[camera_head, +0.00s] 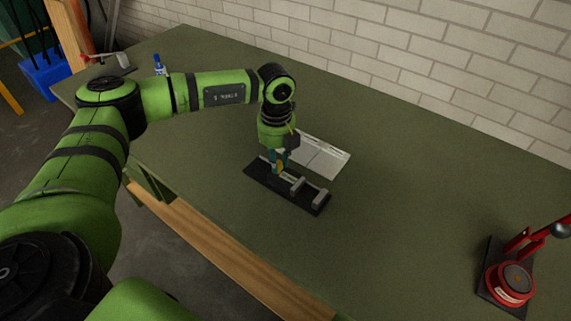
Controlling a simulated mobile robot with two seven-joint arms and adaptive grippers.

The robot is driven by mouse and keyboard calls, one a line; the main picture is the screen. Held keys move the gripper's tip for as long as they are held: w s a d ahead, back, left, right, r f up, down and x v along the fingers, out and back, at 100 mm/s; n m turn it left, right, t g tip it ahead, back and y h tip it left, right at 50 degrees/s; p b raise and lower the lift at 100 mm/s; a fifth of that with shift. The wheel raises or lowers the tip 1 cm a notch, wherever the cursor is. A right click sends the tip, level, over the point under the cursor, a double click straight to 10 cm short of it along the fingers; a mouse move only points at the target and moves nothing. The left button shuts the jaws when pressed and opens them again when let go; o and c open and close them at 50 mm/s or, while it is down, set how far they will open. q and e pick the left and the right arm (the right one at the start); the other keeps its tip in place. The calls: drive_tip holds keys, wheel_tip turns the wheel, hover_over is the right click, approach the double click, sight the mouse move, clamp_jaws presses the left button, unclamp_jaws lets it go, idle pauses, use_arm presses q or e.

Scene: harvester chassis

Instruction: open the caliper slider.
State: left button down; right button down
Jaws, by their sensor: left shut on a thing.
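A black base (262,178) lies on the green table, with a grey caliper on it and light grey blocks (319,197) standing at its right part. My left gripper (279,171) points down over the left middle of the base. It is shut on a part of the caliper, which the fingers mostly hide. A small yellowish piece shows between the fingers. How far the slider stands open is too small to tell. My right gripper is not in view.
A white sheet or panel (324,158) lies just behind the base. A red device (510,284) on a dark plate stands at the lower right. A blue-capped bottle (158,66) stands at the back left. The table (420,170) between is clear; a brick wall (450,60) runs behind.

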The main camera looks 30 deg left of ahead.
use_arm(q)
drive_tip(key=shift+w+a+f, duration=0.1)
drive_tip(key=shift+a, duration=0.85)
drive_tip(key=c, duration=1.1)
unclamp_jaws()
drive_tip(key=shift+d, duration=0.1)
wheel_tip(320, 180, up, 12)
drive_tip(key=shift+r, duration=0.1)
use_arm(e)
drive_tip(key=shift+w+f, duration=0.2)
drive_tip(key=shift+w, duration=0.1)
